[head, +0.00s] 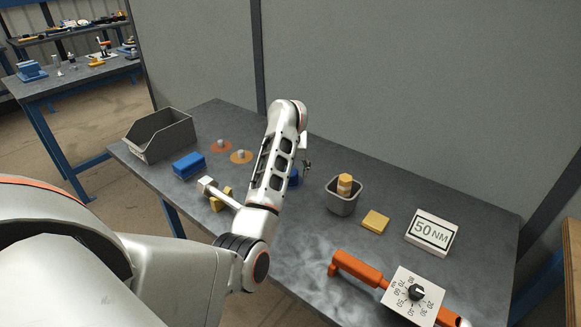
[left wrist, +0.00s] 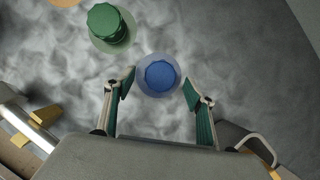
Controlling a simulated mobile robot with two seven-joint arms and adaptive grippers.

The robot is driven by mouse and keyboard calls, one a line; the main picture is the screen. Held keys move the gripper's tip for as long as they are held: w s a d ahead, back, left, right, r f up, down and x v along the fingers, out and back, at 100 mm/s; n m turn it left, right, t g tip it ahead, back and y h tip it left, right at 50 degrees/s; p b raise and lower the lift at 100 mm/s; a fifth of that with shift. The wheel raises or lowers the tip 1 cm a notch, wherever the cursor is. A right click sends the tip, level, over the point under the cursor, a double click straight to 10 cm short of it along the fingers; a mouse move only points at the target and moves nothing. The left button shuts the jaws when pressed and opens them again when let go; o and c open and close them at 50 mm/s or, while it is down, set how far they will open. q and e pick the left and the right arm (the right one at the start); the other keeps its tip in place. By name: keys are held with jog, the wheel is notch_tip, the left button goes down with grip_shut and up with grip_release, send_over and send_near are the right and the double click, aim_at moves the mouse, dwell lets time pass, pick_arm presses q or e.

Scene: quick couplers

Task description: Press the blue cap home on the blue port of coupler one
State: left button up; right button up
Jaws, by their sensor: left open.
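A round blue cap (left wrist: 160,75) sits on a paler blue disc (left wrist: 144,88) on the table in the left wrist view. My left gripper (left wrist: 158,88) is open, with one finger on either side of the cap and gaps showing on both sides. In the head view my left forearm hides most of the gripper, and only part of a blue thing (head: 295,180) shows beside it. A silver coupler body (head: 222,194) lies in yellow supports (head: 217,204) left of my arm. Its blue port cannot be made out. My right gripper is not in view.
A green cap (left wrist: 107,25) stands close to the blue one. Grey pieces stand on orange (head: 221,146) and yellow (head: 241,157) discs. A grey bin (head: 160,139), blue block (head: 188,165), grey cup (head: 341,203), 50 NM sign (head: 432,233) and orange wrench (head: 358,270) surround my arm.

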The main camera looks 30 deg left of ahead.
pick_arm(q)
jog(key=shift+x, duration=1.25)
jog(key=c, duration=1.3)
